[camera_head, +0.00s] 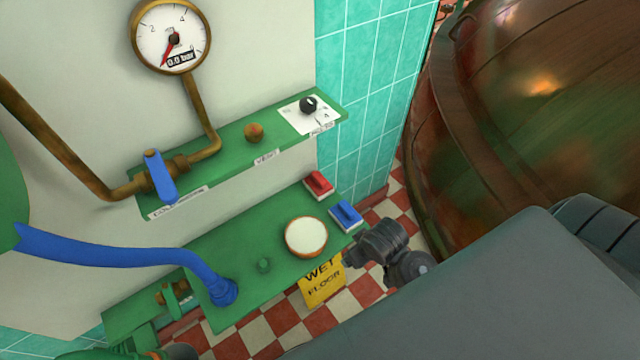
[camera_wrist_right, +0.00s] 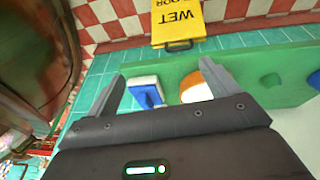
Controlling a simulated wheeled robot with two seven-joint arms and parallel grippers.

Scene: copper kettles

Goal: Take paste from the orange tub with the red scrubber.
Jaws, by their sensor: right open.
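The red scrubber (camera_head: 318,185) lies on the green lower shelf (camera_head: 215,245), near its right end by the wall. The orange tub (camera_head: 306,238), its open top filled with white paste, stands nearer on the same shelf; it also shows in the right wrist view (camera_wrist_right: 190,83). My right gripper (camera_head: 352,260) is off the shelf's right front corner, open and empty. In the right wrist view its two fingers (camera_wrist_right: 161,72) are spread, with the blue scrubber and tub beyond them. The red scrubber is not seen there. My left gripper is not in view.
A blue scrubber (camera_head: 345,214) lies between the red one and the shelf's right front corner. A blue hose (camera_head: 120,252) joins the shelf at left. A green knob (camera_head: 264,265) is left of the tub. A yellow wet-floor sign (camera_head: 322,287) stands below. A copper kettle (camera_head: 540,110) fills the right.

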